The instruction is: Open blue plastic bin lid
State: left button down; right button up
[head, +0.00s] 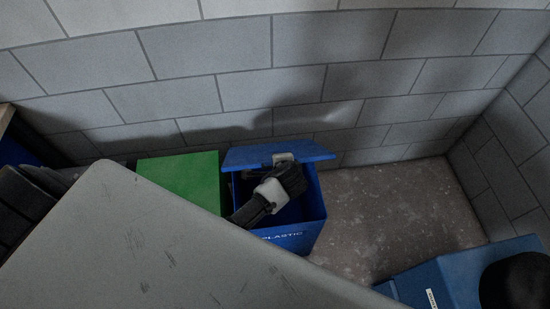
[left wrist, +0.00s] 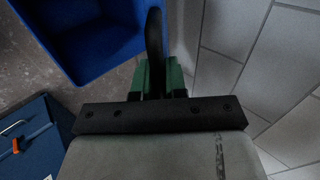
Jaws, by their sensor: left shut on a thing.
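The blue plastic bin (head: 285,238), lettered "PLASTIC", stands against the block wall. Its lid (head: 250,154) is raised at the back, and the dark inside of the bin shows below it. My left gripper (head: 284,158) is over the bin, at the lid, and appears shut on it. In the left wrist view its green fingers (left wrist: 160,76) close around a thin dark edge (left wrist: 154,35), which looks like the lid seen edge-on. The open blue bin (left wrist: 88,72) also shows there at upper left. The fingertips are partly hidden in the head view. My right gripper is not seen.
A green bin (head: 185,175) stands directly left of the blue one. A blue box (head: 455,270) with a white label is at lower right. Bare floor (head: 385,205) lies right of the bin, up to the corner walls.

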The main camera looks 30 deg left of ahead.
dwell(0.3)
pick_arm(q)
jog(key=shift+g+h, duration=0.3)
jog(key=shift+g, duration=0.1)
jog(key=w+a+r+p, duration=0.1)
jog(key=r+p, duration=0.1)
jog(key=w+a+r+p, duration=0.1)
jog(key=w+r+p, duration=0.1)
jog(key=shift+w+a+p, duration=0.15)
jog(key=shift+p, duration=0.15)
jog(key=shift+w+a+r, duration=0.25)
jog(key=shift+w+a, duration=0.2)
jog(key=shift+w, duration=0.25)
jog(key=shift+w+a+r+g, duration=0.15)
jog(key=shift+w+r+g, duration=0.05)
jog(key=shift+r+g, duration=0.1)
jog(key=w+a+r+g+h, duration=0.1)
jog(key=w+a+r, duration=0.2)
jog(key=w, duration=0.3)
jog(key=shift+a+r, duration=0.25)
jog(key=shift+a, duration=0.25)
